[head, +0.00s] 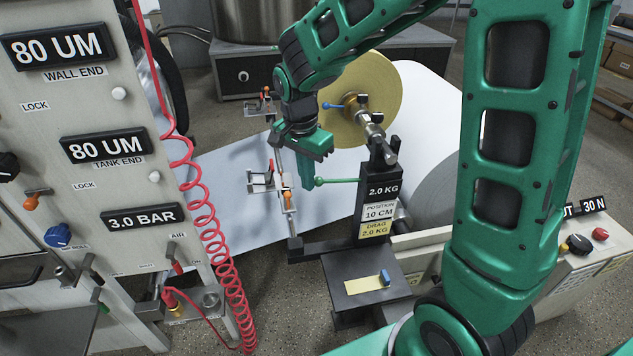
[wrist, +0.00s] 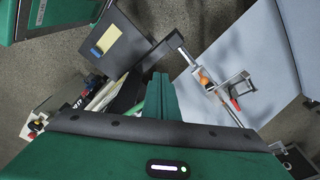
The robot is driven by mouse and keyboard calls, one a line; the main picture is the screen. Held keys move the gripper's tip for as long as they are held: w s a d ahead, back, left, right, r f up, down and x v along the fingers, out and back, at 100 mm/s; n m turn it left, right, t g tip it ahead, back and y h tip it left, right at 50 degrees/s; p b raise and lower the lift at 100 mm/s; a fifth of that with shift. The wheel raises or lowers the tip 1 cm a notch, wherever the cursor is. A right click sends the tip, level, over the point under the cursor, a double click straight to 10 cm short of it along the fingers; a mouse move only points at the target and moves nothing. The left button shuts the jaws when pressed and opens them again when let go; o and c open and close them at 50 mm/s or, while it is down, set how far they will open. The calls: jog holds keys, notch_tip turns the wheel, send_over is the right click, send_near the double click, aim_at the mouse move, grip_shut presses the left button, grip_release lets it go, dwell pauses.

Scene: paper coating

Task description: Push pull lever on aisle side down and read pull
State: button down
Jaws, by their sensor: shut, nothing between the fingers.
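My gripper (head: 314,158) is shut and empty, above the rail over the white paper web (head: 235,185). Its closed fingers also show in the wrist view (wrist: 160,92). A lever with a blue ball (head: 326,106) lies farther back by the yellow-brown roll. The post display (head: 384,190) reads 2.0 KG. Labels below it say position 10 CM and drag 2.0 KG. No label shows which lever is the pull lever.
A clamp with an orange handle (head: 288,201) sits on the rail, also seen in the wrist view (wrist: 204,77). Another clamp (head: 265,100) is farther back. A dark table (head: 345,272) holds a yellow strip and blue block. A red coiled hose (head: 215,240) hangs at left.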

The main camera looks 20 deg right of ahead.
notch_tip(320, 180, up, 8)
jog(key=shift+s+a, duration=0.15)
jog(key=shift+a, duration=0.2)
dwell(0.6)
jog(key=s+d+n, duration=0.3)
jog(key=s+d, duration=1)
jog(key=d, duration=0.3)
jog(key=s+d+f+n, duration=0.1)
jog(key=s+d, duration=0.1)
jog(key=s, duration=0.4)
jog(key=s+d+n+y, duration=0.1)
jog(key=s+d, duration=0.1)
jog(key=s, duration=0.5)
jog(key=shift+s+f+n+g, duration=0.3)
jog(key=shift+f+n, duration=0.1)
jog(key=shift+w+f, duration=0.25)
jog(key=shift+w, duration=0.4)
